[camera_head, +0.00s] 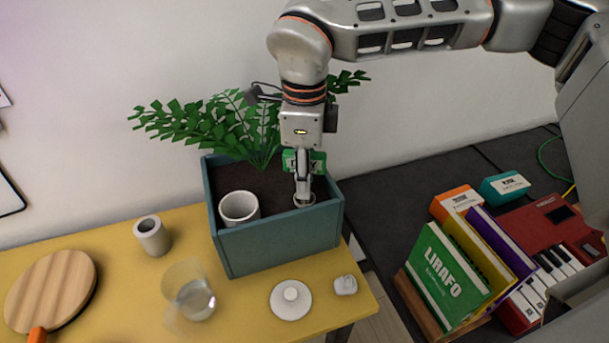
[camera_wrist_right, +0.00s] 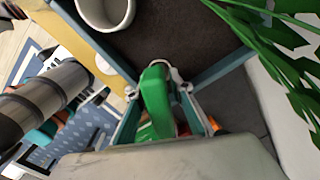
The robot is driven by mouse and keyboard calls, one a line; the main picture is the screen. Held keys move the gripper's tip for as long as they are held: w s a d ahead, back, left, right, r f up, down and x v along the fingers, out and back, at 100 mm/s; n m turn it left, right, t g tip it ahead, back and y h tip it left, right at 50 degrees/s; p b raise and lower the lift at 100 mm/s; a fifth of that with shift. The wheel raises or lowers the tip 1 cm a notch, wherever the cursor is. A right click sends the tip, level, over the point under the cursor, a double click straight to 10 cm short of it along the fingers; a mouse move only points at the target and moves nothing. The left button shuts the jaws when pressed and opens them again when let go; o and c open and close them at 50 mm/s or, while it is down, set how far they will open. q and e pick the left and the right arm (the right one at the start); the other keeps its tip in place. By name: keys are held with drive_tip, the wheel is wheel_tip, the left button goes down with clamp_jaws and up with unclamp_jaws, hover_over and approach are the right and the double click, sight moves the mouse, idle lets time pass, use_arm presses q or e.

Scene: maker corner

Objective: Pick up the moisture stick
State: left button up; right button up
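The moisture stick appears to be the green piece (camera_head: 319,161) at my right gripper, over the right part of the planter box (camera_head: 282,248). My right gripper (camera_head: 304,198) points down into the box. In the right wrist view the green piece (camera_wrist_right: 156,100) stands between the two fingers of the right gripper (camera_wrist_right: 159,90). The fingers are apart, one on each side of it, with a narrow gap showing on the left. Whether either finger touches it is hard to see. The lower end of the stick is hidden. My left gripper is out of view.
A white pot (camera_head: 239,207) and a green leafy plant (camera_head: 240,125) stand in the planter. On the yellow table (camera_head: 120,300) are a cup (camera_head: 152,236), a glass (camera_head: 192,294), a white lid (camera_head: 291,300) and a round wooden board (camera_head: 50,287). Books (camera_head: 447,275) stand at right.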

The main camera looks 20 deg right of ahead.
drive_tip(key=shift+f, duration=0.55)
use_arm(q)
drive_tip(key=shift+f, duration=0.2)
use_arm(e)
clamp_jaws()
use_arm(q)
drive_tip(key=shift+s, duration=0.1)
use_arm(e)
drive_tip(key=shift+r, duration=0.15)
use_arm(q)
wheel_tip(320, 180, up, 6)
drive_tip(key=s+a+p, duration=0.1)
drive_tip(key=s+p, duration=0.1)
drive_tip(key=p, duration=0.8)
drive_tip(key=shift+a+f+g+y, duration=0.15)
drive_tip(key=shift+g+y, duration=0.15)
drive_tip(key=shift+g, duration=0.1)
use_arm(e)
wheel_tip(320, 180, up, 28)
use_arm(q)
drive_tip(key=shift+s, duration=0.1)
use_arm(e)
drive_tip(key=shift+r, duration=0.1)
